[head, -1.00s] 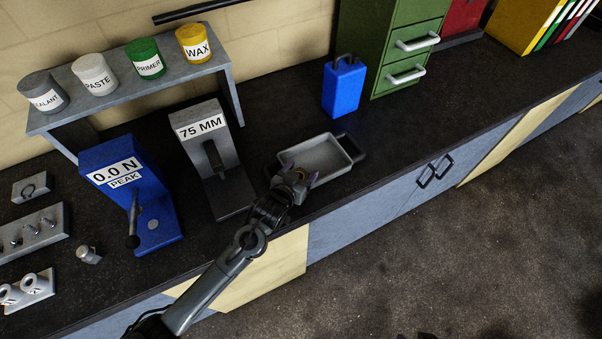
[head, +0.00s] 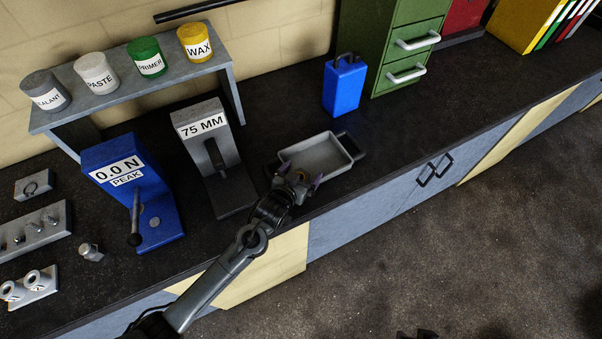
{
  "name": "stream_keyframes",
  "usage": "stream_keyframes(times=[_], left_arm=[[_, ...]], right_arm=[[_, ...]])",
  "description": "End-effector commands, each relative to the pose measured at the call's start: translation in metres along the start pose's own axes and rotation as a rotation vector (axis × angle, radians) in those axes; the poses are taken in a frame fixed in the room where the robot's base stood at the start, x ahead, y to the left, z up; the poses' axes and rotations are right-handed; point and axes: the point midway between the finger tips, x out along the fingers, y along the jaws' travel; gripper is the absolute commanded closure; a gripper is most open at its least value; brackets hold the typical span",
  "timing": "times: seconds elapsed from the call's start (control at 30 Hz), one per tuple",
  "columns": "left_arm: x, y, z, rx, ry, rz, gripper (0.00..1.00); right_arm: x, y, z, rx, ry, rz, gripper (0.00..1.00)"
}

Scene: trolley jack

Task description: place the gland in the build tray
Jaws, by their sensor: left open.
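The build tray (head: 332,149) is a shallow grey tray with dark handles, lying on the dark bench near its front edge. My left gripper (head: 306,180) is open at the tray's near left side, with its fingers over the tray's near rim. A small brass-coloured piece, perhaps the gland (head: 301,175), shows between or just beyond the fingers. The gripper partly hides it, and I cannot tell whether it rests in the tray. A dark shape at the bottom edge may be the tip of my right gripper (head: 418,334); its jaws cannot be made out.
A 75 MM stand (head: 226,190) and a blue force gauge (head: 165,205) stand left of the tray. A blue can (head: 345,90) and green drawers (head: 408,40) stand behind it. A small metal part (head: 90,252) lies at left. The bench right of the tray is clear.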

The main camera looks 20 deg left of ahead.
Motion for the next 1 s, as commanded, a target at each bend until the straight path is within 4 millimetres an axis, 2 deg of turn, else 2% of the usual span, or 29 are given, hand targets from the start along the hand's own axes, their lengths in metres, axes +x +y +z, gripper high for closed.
stream_keyframes(times=[0.23,0.7,1.0], left_arm=[[0.002,0.000,0.004,0.001,0.001,0.000,0.02],[-0.079,0.008,0.007,0.000,-0.001,0.001,0.02],[-0.106,0.008,0.008,0.000,-0.003,0.000,0.02]], right_arm=[[0.013,0.001,0.004,-0.004,-0.001,0.003,0.57],[0.011,-0.001,0.004,0.001,0.000,-0.001,0.57],[0.011,-0.002,0.003,0.006,0.001,-0.005,0.57]])
